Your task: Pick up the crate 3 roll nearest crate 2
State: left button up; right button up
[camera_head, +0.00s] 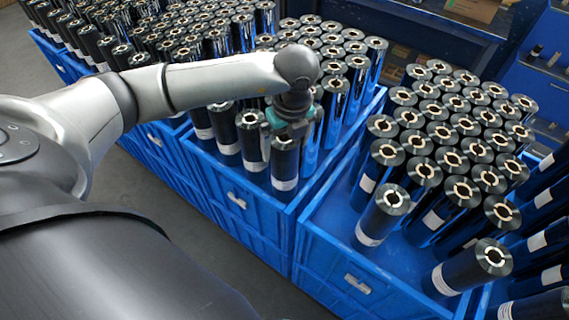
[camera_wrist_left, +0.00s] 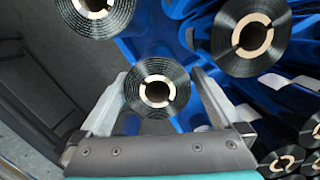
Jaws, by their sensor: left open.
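Black film rolls with pale core ends stand upright in blue crates; I see no crate numbers. My left gripper (camera_head: 286,128) is over the front right corner of the middle crate (camera_head: 240,198). It is open and points down above a dark roll with a white label band (camera_head: 285,168). In the left wrist view, the top of a roll (camera_wrist_left: 157,88) lies between the two open fingers of the left gripper (camera_wrist_left: 160,82), with slim gaps at its sides. My arm hides part of the rolls behind it. My right gripper is not in view.
The right crate (camera_head: 345,268) holds many upright rolls (camera_head: 455,158), with bare floor at its front left. Another crate (camera_head: 63,65) full of rolls stands at the far left. Neighbouring rolls (camera_wrist_left: 250,38) stand close to the gripper. Blue shelving (camera_head: 430,35) is behind.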

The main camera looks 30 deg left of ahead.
pick_arm(q)
jog(key=shift+a+f, duration=0.15)
jog(key=shift+f, duration=0.75)
jog(key=shift+a+f, duration=0.15)
jog(key=shift+f, duration=0.7)
jog(key=shift+w, duration=0.1)
grip_shut()
jog(key=shift+r, duration=0.1)
